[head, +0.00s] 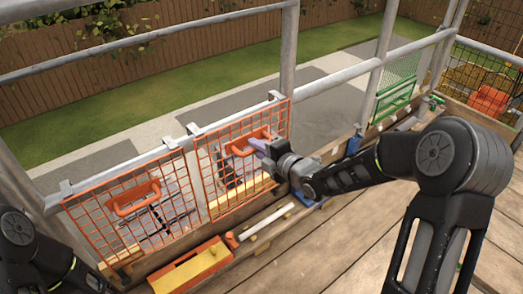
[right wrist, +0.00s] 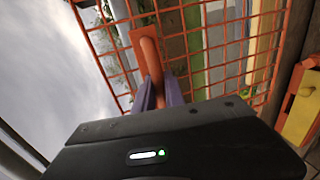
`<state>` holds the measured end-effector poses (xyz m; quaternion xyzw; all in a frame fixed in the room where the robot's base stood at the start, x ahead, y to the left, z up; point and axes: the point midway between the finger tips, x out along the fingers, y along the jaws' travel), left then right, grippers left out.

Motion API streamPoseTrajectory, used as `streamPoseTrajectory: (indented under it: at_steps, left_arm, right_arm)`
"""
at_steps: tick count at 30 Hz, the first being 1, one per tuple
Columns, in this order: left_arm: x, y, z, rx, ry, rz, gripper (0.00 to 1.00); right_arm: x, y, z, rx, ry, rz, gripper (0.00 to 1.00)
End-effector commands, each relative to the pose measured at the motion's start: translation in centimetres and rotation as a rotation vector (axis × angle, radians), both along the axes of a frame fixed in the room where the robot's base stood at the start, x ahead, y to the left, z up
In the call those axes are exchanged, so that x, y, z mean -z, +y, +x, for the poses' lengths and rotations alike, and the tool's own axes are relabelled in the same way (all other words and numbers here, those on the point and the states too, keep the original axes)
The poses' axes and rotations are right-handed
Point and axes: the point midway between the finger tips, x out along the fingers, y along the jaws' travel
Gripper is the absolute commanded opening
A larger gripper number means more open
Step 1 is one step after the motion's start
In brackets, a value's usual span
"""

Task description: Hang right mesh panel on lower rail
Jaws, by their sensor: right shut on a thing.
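The right mesh panel (head: 222,183) is an orange wire grid with a raised orange handle. Its two metal hooks show at the lower rail (head: 345,76); I cannot tell whether they are fully seated. My right gripper (head: 258,146) is shut on the panel's handle (head: 236,146). In the right wrist view, the purple fingers of the gripper (right wrist: 158,92) close around the orange handle (right wrist: 149,58), in front of the mesh (right wrist: 190,50). A similar left mesh panel (head: 128,217) hangs on the rail to the left. My left arm shows at lower left, its gripper out of view.
A yellow and orange tool box (head: 192,268) and a pale bar (head: 268,220) lie on the planks below the panels. A green mesh panel (head: 397,85) stands farther right. A vertical post (head: 289,50) rises beside the right panel. The planks at front are clear.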

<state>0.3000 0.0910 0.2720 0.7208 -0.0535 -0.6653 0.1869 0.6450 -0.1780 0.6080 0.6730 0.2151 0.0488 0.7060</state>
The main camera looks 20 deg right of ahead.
Motion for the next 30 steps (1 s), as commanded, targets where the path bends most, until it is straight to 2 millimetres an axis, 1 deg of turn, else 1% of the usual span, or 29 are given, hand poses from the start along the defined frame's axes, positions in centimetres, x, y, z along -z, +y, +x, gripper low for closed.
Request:
streamPoseTrajectory:
  at_steps: [4,17,18,19,30]
  left_arm:
    - [-0.4,0.0,0.0,0.000,0.001,0.000,0.49]
    - [-0.8,0.0,-0.1,0.001,0.004,-0.001,0.49]
    - [0.0,0.0,-0.1,0.001,0.002,0.000,0.49]
    - [0.3,0.0,0.0,0.000,0.001,0.000,0.49]
    - [3.0,0.0,0.4,-0.007,-0.012,0.002,0.49]
  right_arm:
    - [-0.2,0.5,1.1,-0.001,-0.004,0.002,0.00]
    - [-0.2,1.7,4.1,-0.001,-0.003,0.001,0.00]
    - [0.6,1.6,4.0,0.000,-0.002,0.000,0.00]
    - [0.8,1.6,4.0,0.000,-0.003,0.000,0.00]
    - [2.9,1.7,4.0,-0.001,-0.003,0.001,0.00]
